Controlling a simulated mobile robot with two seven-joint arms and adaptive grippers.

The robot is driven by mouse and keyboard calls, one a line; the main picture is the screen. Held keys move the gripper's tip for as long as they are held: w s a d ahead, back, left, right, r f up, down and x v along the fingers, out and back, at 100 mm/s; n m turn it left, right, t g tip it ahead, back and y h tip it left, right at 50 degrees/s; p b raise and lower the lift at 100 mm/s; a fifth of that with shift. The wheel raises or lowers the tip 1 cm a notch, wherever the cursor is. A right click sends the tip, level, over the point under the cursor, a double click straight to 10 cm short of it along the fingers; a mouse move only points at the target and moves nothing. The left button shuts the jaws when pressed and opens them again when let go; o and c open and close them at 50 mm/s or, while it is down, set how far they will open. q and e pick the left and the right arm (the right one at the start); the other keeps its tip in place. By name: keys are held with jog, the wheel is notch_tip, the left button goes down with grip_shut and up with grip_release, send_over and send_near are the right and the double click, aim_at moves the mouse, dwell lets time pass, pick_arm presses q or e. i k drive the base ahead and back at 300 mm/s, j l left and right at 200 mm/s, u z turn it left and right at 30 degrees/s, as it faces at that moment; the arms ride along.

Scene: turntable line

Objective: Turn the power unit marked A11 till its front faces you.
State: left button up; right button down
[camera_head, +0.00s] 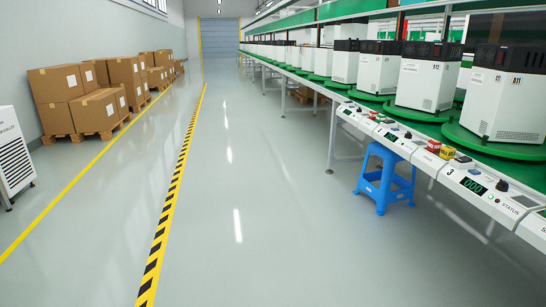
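Several white power units with black tops stand on green round turntables along the line at the right. The nearest unit (504,106) is at the right edge, with small dark marks high on its white side that seem to end in 11; the letter is too small to read. It sits on a green turntable (470,139) and is partly cut off by the picture's edge. The unit behind it (424,82) has a mark that seems to end in 12. Neither of my grippers is in view.
A control strip (455,174) with displays, knobs and buttons runs along the line's front edge. A blue stool (385,185) stands below it. Cartons (98,110) on pallets and a white cabinet (14,155) are at the left. The grey floor (250,220) between is clear.

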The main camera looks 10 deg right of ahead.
aim_at(452, 131)
jog(key=i+z, duration=0.3)
jog(key=i, duration=0.15)
jog(key=i+j+z, duration=0.55)
jog(key=i, duration=0.3)
jog(key=i+j+z, duration=0.2)
jog(key=z, duration=0.2)
jog(key=i+j+z, duration=0.35)
jog(key=j+z, duration=0.2)
jog(key=z, duration=0.2)
